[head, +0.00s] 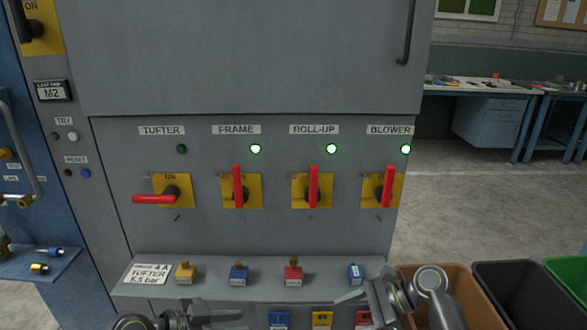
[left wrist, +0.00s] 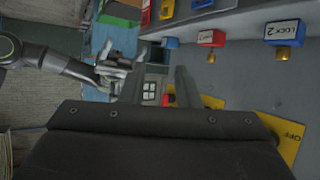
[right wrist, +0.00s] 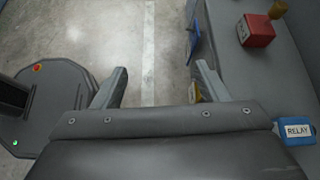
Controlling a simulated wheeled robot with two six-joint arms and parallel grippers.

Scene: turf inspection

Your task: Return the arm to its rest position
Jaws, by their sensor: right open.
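My left gripper (head: 222,314) is low at the bottom of the head view, below the cabinet's shelf. In the left wrist view its fingers (left wrist: 158,80) stand apart with nothing clearly held. My right gripper (head: 358,298) is at the shelf's right end, below the blue RELAY block (head: 355,274). In the right wrist view its fingers (right wrist: 162,70) are wide apart and empty, with floor behind them. The TUFTER switch's red handle (head: 154,199) lies horizontal. The FRAME (head: 237,186), ROLL-UP (head: 313,186) and BLOWER (head: 388,186) handles stand upright.
The shelf (head: 220,279) carries yellow (head: 186,274), blue (head: 239,275) and red (head: 293,275) padlocks. More coloured locks hang below. The TUFTER lamp (head: 181,149) is dark; the other lamps glow.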

